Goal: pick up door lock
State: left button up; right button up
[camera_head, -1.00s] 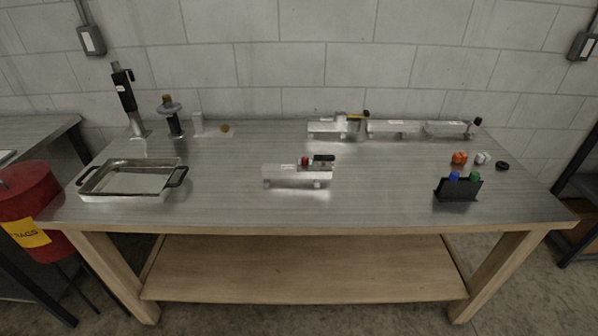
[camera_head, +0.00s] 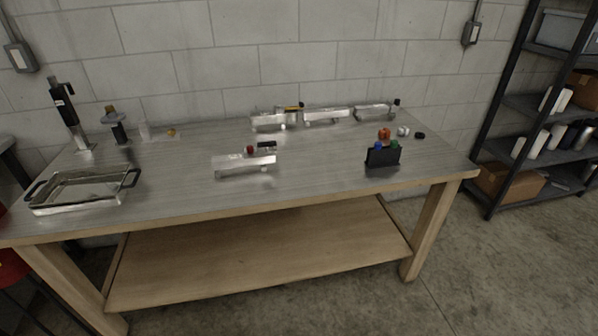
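None of the small parts can be told for certain as the door lock at this size. An aluminium trailer (camera_head: 232,169) stands on the middle of the workbench (camera_head: 318,178). A small red part (camera_head: 250,150) and a black part (camera_head: 267,146) show along its top edge. More trailers stand in a row at the back: one with a yellow and black part on it (camera_head: 268,122), one in the middle (camera_head: 327,116) and one at the right (camera_head: 372,112). Neither of my grippers is in view.
A metal tray with black handles (camera_head: 80,206) sits at the left. A black holder (camera_head: 383,158) with blue and green items stands at the right, near orange (camera_head: 384,133), white and black pieces. A dark shelf rack (camera_head: 510,128) stands right of the bench. The bench front is mostly clear.

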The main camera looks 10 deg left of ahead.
aim_at(260, 157)
jog(key=z, duration=0.65)
jog(key=k, duration=0.9)
jog(key=z, duration=0.9)
jog(key=i, duration=2.1)
jog(key=u, duration=1.5)
jog(key=i, duration=0.75)
jog(key=u, duration=0.7)
